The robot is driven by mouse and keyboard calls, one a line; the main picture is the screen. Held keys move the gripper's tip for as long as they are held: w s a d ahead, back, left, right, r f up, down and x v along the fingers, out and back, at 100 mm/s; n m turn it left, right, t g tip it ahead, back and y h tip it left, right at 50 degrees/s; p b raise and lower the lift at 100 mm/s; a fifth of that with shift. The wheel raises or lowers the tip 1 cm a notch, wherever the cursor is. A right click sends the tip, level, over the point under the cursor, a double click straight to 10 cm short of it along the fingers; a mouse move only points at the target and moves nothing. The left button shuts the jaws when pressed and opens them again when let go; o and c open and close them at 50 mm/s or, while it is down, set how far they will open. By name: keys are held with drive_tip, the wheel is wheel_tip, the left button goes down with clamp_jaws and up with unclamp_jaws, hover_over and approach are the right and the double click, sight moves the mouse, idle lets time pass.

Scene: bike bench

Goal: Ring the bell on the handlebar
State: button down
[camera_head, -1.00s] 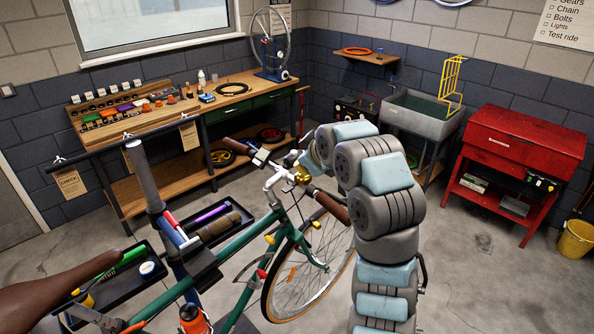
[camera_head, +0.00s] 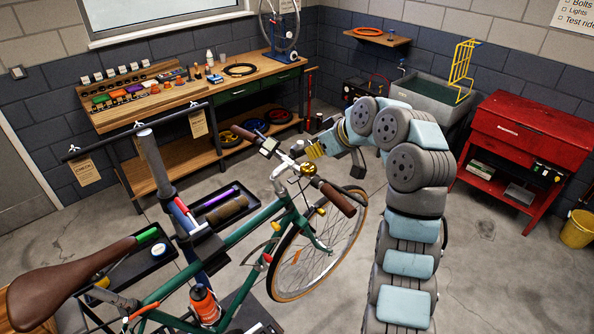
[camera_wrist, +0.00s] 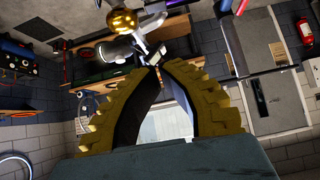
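The gold dome bell (camera_head: 308,168) sits on the silver handlebar of the green bicycle, between the stem and the brown right-hand grip (camera_head: 336,197). The bell also shows at the top of the wrist view (camera_wrist: 124,22), just beyond and left of the fingertips. My gripper (camera_head: 312,151), with yellow ridged fingers, is just behind and above the bell in the head view. In the wrist view its fingers (camera_wrist: 161,66) curve in and their tips meet or nearly meet, with nothing seen between them. I cannot tell from the head view whether a finger touches the bell.
A wooden workbench (camera_head: 150,104) is behind, and a red cabinet (camera_head: 515,140) stands at right.

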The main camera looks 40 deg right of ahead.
drive_tip(key=p, duration=0.2)
hover_over(297, 179)
wheel_tip(297, 179, down, 7)
drive_tip(key=shift+a+r, duration=0.1)
wheel_tip(297, 179, down, 3)
drive_tip(key=shift+w+r+p, duration=0.1)
drive_tip(key=shift+p, duration=0.5)
drive_tip(key=shift+f, duration=0.7)
drive_tip(key=shift+f, duration=0.15)
